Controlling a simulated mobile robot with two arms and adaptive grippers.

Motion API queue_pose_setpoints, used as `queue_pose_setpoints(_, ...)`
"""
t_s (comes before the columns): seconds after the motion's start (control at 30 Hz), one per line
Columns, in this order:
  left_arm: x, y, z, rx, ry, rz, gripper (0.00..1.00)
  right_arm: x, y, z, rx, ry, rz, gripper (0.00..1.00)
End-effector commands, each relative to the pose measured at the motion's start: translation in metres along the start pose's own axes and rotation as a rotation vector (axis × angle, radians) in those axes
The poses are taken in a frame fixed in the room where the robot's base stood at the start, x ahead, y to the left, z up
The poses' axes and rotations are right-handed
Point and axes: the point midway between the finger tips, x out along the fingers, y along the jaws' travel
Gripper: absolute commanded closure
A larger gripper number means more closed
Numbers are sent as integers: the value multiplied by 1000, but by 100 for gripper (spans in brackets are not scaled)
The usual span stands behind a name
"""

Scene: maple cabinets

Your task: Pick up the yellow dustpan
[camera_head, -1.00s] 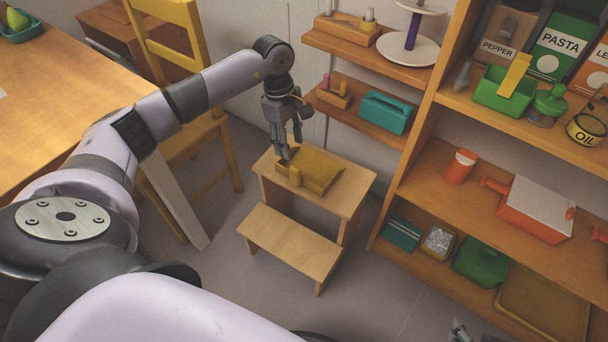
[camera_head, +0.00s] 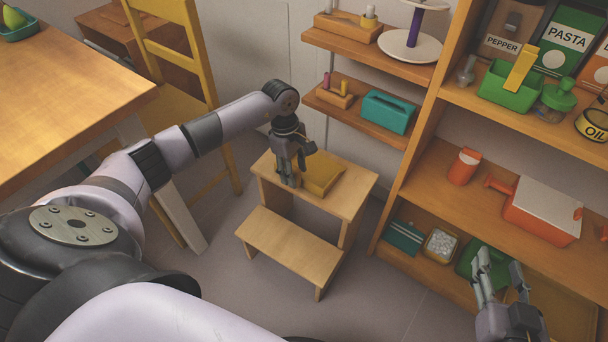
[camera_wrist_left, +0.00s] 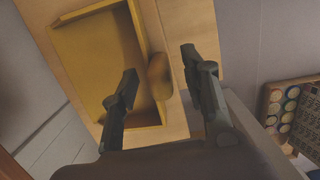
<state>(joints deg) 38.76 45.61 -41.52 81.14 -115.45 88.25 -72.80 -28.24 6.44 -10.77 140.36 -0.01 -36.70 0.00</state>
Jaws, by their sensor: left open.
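The yellow dustpan (camera_head: 326,174) lies on the top step of a wooden step stool (camera_head: 351,199). In the left wrist view its tray (camera_wrist_left: 97,60) fills the upper left, and its short rounded handle (camera_wrist_left: 160,76) sticks out on the right side. My left gripper (camera_head: 290,182) is open at the dustpan's left end, pointing down, and hides the handle in the head view. In the left wrist view its fingers (camera_wrist_left: 163,84) are on either side of the handle, with gaps. My right gripper (camera_head: 499,262) is open and empty, in front of the lower shelves.
A shelf unit (camera_head: 432,176) with boxes and containers stands to the right. Small wall shelves (camera_head: 365,110) hang behind the stool. A yellow chair (camera_head: 199,86) and a table (camera_head: 60,90) stand to the left. The floor right of the stool is clear.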

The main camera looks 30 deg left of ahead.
Motion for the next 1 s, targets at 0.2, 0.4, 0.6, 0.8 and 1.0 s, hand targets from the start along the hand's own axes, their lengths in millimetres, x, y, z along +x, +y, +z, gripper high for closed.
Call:
queue_pose_setpoints(0.2,1,0,0,0,0,1,58,0,0,-2,0,10,-1,60)
queue_pose_setpoints(0.4,1,0,0,0,0,0,69,0,0,-2,0,9,-1,60)
queue_pose_setpoints(0.6,1,0,0,0,0,0,82,0,0,-2,0,8,0,60)
queue_pose_setpoints(0.8,1,0,0,0,0,0,96,0,0,-2,0,7,0,60)
queue_pose_setpoints(1.0,1,0,0,0,0,0,100,0,0,-2,0,7,0,60)
